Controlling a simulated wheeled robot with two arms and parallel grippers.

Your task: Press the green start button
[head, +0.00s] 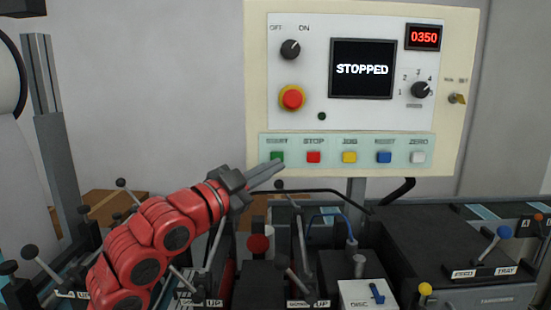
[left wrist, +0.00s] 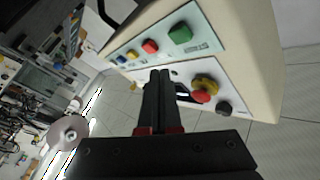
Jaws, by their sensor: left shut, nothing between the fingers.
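The green start button (head: 277,156) is at the left end of the button row on the control panel (head: 258,60). It also shows in the left wrist view (left wrist: 180,33), where nothing covers it. My left gripper (head: 281,166) is shut and empty, with its tips close below the green button in the head view. In the left wrist view the shut fingers (left wrist: 158,75) point toward the panel, below the green button in the picture. I cannot tell whether the tips touch the panel. The screen (head: 362,69) reads STOPPED. My right gripper is not in view.
Red (head: 313,157), yellow (head: 349,157), blue (head: 384,157) and white (head: 418,157) buttons sit to the right of the green one. A red emergency knob (head: 291,98) is above it. Levers and a dark machine cover (head: 430,235) stand below the panel.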

